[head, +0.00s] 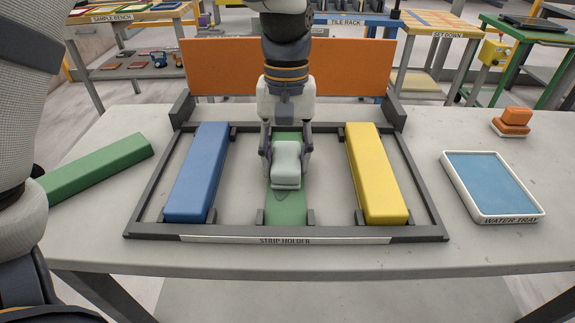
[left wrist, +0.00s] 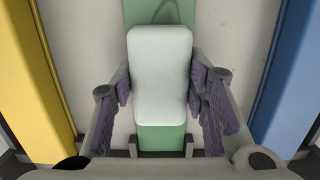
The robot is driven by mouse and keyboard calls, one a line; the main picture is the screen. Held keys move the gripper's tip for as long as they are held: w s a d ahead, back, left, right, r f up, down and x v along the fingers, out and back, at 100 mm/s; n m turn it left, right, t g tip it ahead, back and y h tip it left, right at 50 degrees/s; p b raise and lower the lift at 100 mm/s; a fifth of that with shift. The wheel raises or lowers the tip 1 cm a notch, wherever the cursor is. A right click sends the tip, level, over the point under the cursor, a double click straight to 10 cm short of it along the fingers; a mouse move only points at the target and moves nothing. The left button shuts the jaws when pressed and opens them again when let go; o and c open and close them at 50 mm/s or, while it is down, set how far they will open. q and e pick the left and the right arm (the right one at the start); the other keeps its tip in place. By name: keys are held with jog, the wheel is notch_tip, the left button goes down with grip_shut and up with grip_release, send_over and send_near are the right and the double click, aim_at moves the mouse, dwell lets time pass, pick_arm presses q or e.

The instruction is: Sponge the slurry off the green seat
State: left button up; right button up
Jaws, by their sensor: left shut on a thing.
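My left gripper (head: 286,160) is shut on a pale white sponge (head: 286,165), with a finger on either side of it. The sponge also shows in the left wrist view (left wrist: 160,75). It is over the green seat (head: 286,211), the middle place of the strip holder (head: 135,220); I cannot tell whether it touches the seat. A thin dark curved mark, perhaps slurry, shows on the green beside the sponge; in the left wrist view it is at the top edge. The sponge and gripper hide part of the seat. My right gripper is not in view.
A blue strip (head: 197,172) and a yellow strip (head: 375,172) flank the seat. A loose green strip (head: 98,167) lies left of the holder. A water tray (head: 492,185) and an orange block (head: 514,121) are at the right. An orange panel (head: 220,68) stands behind.

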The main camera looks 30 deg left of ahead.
aim_at(287, 144)
pick_arm(q)
jog(key=shift+w+a+f+b, duration=0.15)
jog(key=shift+w+a, duration=0.25)
jog(key=shift+w, duration=0.25)
jog(key=shift+w+a+f+b, duration=0.15)
jog(key=shift+w+a, duration=0.2)
jog(key=shift+w, duration=0.3)
jog(key=shift+w+a+r, duration=0.15)
jog(key=shift+w+a, duration=0.2)
jog(key=shift+w, duration=0.15)
jog(key=shift+w+a+b, duration=0.2)
jog(key=shift+w+a, duration=0.1)
jog(key=shift+w, duration=0.2)
jog(key=shift+w+a+b, duration=0.2)
jog(key=shift+w+a, duration=0.05)
jog(key=shift+w, duration=0.2)
jog(key=shift+w+a, duration=0.3)
jog(key=shift+w, duration=0.15)
jog(key=shift+r, duration=0.2)
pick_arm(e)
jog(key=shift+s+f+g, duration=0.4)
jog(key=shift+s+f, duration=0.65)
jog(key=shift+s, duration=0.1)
pick_arm(q)
jog(key=shift+w, duration=0.1)
